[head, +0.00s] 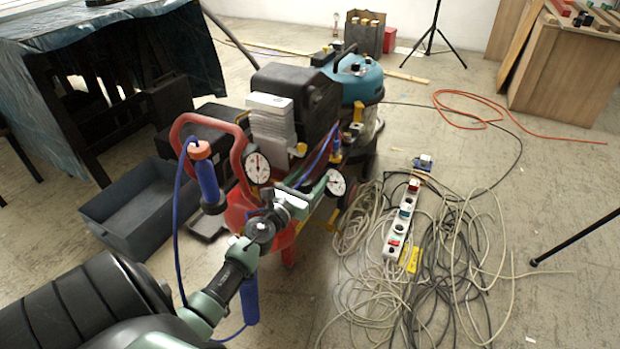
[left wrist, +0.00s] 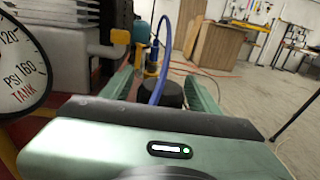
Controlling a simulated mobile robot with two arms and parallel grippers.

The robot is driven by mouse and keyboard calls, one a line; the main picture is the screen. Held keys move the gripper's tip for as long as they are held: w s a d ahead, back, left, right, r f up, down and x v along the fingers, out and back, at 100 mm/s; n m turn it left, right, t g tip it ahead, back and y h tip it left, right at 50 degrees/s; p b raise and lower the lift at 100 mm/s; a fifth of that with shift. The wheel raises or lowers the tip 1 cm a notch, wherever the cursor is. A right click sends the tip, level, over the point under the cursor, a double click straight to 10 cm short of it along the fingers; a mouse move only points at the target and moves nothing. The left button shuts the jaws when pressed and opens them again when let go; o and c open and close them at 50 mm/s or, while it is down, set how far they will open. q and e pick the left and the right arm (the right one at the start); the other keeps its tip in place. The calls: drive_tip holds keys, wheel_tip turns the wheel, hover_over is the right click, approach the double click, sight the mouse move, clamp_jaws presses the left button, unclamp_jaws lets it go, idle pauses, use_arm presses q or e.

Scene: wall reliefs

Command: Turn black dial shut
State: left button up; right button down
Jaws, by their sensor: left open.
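The black dial (left wrist: 173,94) shows in the left wrist view as a dark round knob, with its lower part hidden by my gripper body. My left gripper (left wrist: 160,78) is open, with one green finger on each side of the dial. The dial sits closer to the right finger; I cannot tell whether they touch. In the head view my left gripper (head: 314,184) is at the red compressor (head: 240,212), between its two round white gauges, and hides the dial. My right gripper is not in view.
A tank gauge (left wrist: 22,70) is close on the left in the wrist view. A power strip (head: 401,222) and tangled cables lie on the floor at right. A grey bin (head: 130,235) stands at left.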

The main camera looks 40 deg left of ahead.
use_arm(q)
clamp_jaws()
drive_tip(key=shift+y+p, duration=0.3)
drive_tip(key=shift+p, duration=0.05)
